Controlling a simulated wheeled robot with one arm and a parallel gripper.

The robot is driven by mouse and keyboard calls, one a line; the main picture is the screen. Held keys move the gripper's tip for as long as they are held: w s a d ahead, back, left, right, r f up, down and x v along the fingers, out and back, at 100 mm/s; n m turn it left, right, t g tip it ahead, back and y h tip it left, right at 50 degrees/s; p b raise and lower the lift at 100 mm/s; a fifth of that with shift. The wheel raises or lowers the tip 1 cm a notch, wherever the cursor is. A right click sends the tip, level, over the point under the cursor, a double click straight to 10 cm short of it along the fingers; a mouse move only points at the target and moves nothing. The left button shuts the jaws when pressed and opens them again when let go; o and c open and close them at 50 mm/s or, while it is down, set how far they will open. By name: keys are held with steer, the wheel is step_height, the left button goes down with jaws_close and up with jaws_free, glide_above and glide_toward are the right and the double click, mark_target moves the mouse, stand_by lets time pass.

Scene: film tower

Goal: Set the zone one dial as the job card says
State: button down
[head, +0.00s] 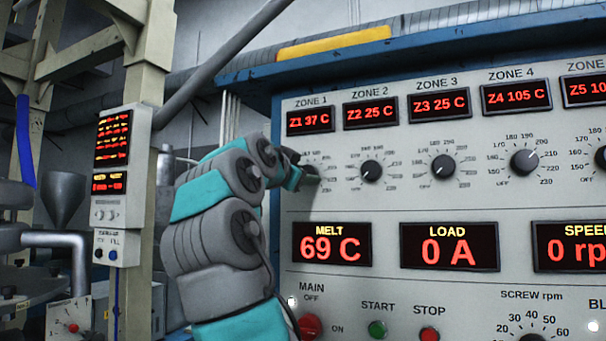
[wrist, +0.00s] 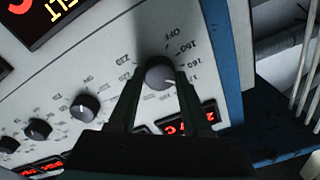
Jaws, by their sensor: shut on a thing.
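The zone one dial (wrist: 159,74) is a dark round knob on the pale panel, seen upside down in the wrist view. My gripper (wrist: 157,82) is shut on it, one finger on each side. A white mark shows on the knob's lower right; the exact number it points to is too blurred to tell. OFF and 160 are readable on its scale. In the head view my gripper (head: 303,172) is at the zone one dial and hides most of it. The zone one display (head: 310,120) above reads Z1 37 C. No job card can be made out in either view.
The zone two dial (head: 371,171), zone three dial (head: 443,167) and zone four dial (head: 524,162) stand in a row to the right. Below are the melt display (head: 332,246) at 69 C, the load display (head: 449,246) and the red main switch (head: 309,327).

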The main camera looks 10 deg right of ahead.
stand_by(0.3)
steer(key=shift+c, duration=1.7)
jaws_free()
steer(key=b+v, duration=0.1)
steer(key=v, duration=0.6)
steer(key=shift+s+a+b, duration=0.25)
steer(key=shift+s+b, duration=0.05)
steer(key=shift+b, duration=0.05)
